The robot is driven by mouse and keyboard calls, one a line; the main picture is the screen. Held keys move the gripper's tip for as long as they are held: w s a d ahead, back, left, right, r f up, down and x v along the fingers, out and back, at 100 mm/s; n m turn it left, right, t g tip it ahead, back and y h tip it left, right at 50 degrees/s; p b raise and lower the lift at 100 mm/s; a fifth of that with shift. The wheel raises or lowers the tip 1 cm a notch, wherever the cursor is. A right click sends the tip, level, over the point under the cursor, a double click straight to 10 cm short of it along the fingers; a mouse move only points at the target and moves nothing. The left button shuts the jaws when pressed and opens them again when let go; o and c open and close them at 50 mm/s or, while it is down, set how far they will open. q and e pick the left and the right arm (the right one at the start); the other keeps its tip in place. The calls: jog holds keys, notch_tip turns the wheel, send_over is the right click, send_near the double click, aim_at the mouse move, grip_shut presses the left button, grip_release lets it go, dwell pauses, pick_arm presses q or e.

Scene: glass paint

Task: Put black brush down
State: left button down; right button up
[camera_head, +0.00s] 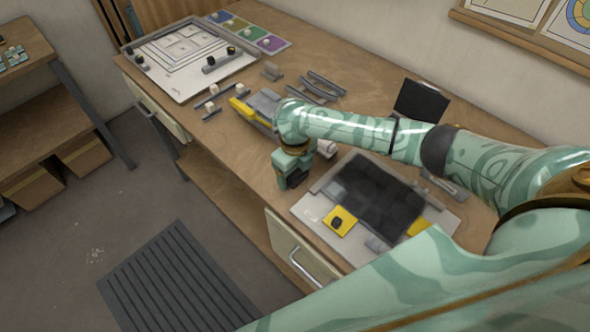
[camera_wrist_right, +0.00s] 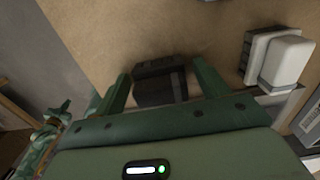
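My right gripper (camera_head: 288,182) is low over the front edge of the wooden worktable, pointing down. In the right wrist view its two green fingers (camera_wrist_right: 165,85) are spread apart. The black brush (camera_wrist_right: 158,82) is a dark block between them, with a narrow gap showing on each side. In the head view a dark part of the black brush (camera_head: 298,178) shows beside the fingers, and the rest is hidden by the gripper. I cannot tell if its underside touches the tabletop. My left gripper is not in view.
A white-topped block (camera_wrist_right: 285,62) stands right of the gripper. A tray with a dark panel (camera_head: 372,195) and yellow squares lies near the gripper. A grey-and-yellow tool (camera_head: 255,107) lies behind it. A white board (camera_head: 185,60) is at the far end. The table's front edge is close.

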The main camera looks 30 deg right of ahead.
notch_tip(320, 180, up, 12)
jog(key=p, duration=0.3)
jog(key=shift+r+p, duration=0.2)
jog(key=shift+p, duration=0.2)
